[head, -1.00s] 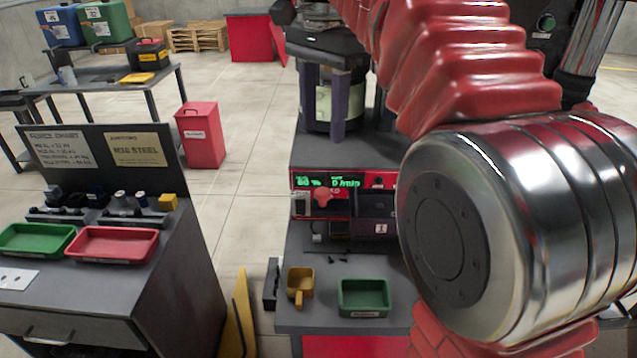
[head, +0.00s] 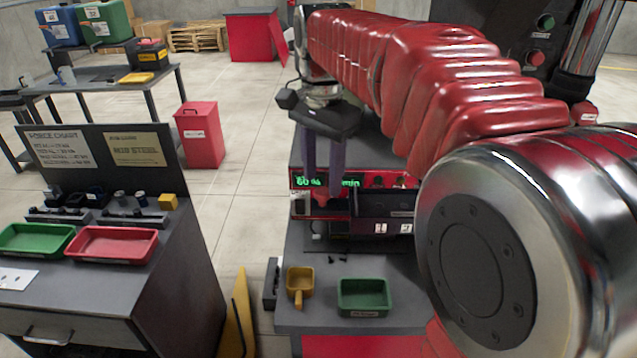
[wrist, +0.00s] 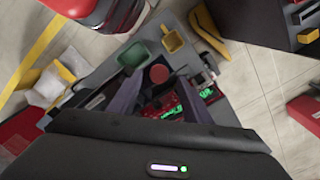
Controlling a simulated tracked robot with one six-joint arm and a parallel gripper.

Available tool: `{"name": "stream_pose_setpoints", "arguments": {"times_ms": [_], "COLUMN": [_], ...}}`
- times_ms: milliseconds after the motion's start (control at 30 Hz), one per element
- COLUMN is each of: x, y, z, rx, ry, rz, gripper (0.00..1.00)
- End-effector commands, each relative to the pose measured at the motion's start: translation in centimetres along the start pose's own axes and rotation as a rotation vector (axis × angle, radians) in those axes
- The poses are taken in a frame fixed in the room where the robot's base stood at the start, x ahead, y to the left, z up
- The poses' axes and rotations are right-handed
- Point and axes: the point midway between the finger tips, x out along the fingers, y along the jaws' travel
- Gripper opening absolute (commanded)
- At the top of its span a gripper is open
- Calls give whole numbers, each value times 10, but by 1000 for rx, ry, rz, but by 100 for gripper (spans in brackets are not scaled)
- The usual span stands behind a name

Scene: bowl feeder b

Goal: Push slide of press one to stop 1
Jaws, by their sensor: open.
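The press (head: 345,318) stands at centre with a red panel and a lit green display (head: 350,182). A dark slide unit (head: 385,207) sits under the display, with white plates marked 1 and 2 (head: 405,228) on its front. My gripper (head: 323,196) is open and empty, pointing down. Its two purple-grey fingers hang at the display and the left end of the slide unit. A red round knob (wrist: 158,73) shows between the fingers in the wrist view. I cannot tell whether a finger touches it.
A yellow scoop (head: 300,282) and a green tray (head: 363,296) lie on the press's front ledge, with small dark pins behind. A bench with a green tray (head: 35,240) and a red tray (head: 112,244) stands left. My arm hides the press's right side.

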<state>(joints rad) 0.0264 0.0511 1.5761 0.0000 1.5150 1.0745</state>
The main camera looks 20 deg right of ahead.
Motion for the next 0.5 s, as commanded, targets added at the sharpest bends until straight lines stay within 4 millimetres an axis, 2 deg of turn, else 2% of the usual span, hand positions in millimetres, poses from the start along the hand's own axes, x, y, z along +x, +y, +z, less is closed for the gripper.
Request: {"name": "stream_pose_setpoints", "arguments": {"times_ms": [200,500], "x": [21,24], "y": [0,0], "z": [0,0], "rx": [0,-1], "ry": [0,0], "rz": [0,-1], "gripper": [45,45]}}
